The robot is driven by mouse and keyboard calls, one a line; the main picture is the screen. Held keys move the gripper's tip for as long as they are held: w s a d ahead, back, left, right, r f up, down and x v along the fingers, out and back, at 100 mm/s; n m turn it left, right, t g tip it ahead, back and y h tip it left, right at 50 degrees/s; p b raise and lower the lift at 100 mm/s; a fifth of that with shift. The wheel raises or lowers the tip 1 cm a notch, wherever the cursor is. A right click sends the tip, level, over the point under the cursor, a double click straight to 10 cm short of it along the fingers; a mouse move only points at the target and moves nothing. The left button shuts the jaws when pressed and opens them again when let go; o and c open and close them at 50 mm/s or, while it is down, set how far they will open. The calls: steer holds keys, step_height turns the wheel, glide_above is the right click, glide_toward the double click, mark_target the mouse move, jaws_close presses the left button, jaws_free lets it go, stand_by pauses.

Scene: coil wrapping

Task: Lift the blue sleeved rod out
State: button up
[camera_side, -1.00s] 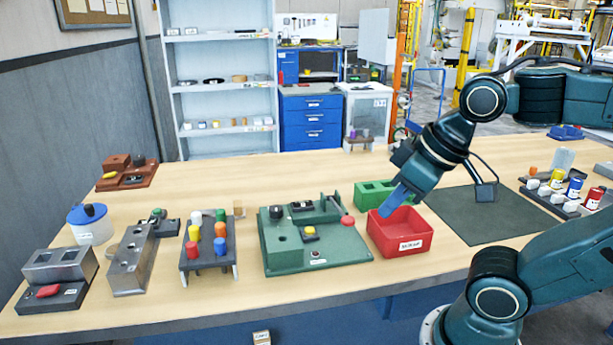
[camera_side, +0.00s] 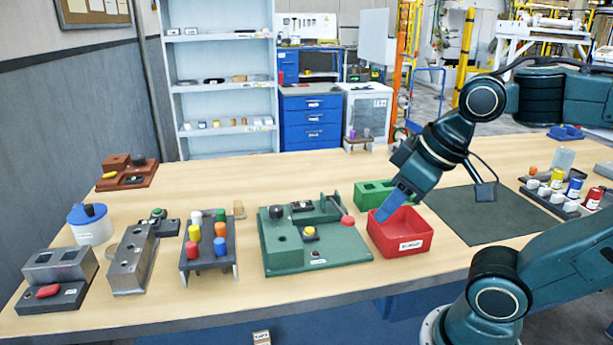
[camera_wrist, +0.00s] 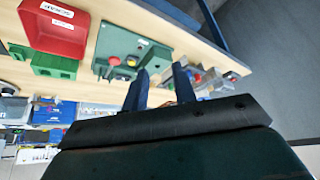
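A blue cylinder (camera_side: 221,246) stands upright at the front right of a dark rack (camera_side: 194,263) on the left half of the bench, among other coloured cylinders. A second blue, white-labelled cylinder (camera_side: 574,187) stands in the rack at the far right. I cannot tell which one is the sleeved rod. My gripper (camera_side: 384,215) appears over the left rear part of the red bin (camera_side: 405,246) in the side view, well away from both. In the wrist view my gripper (camera_wrist: 160,73) has its two blue fingers apart, with nothing held between them.
The green fixture (camera_side: 325,251) with a red-knobbed lever stands between the left rack and the red bin. A green bin (camera_side: 371,193) sits behind the red one. Metal blocks (camera_side: 131,262) stand left of the rack. A dark mat (camera_side: 480,215) lies clear on the right.

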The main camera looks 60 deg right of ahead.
steer(key=o, duration=0.4)
steer(key=w+a+r+m+g, duration=0.1)
steer(key=w+r+m, duration=0.25)
steer(key=w, duration=0.45)
steer(key=w+a+r+m+g, duration=0.1)
steer(key=w+r+m+g, duration=0.1)
steer(key=w+m, duration=0.45)
steer(key=w+a+f+m+g, duration=0.1)
steer(key=w+f+m, duration=0.1)
steer(key=w, duration=0.4)
steer(key=w+a+f+m, duration=0.2)
steer(key=w+f+m, duration=0.1)
steer(key=w, duration=0.3)
steer(key=w+a+f+m+g, duration=0.1)
steer(key=w+a+f+m, duration=0.1)
steer(key=w, duration=0.4)
steer(key=shift+w+a+f+g, duration=0.2)
steer(key=shift+w+f+g, duration=0.1)
steer(key=shift+w, duration=0.05)
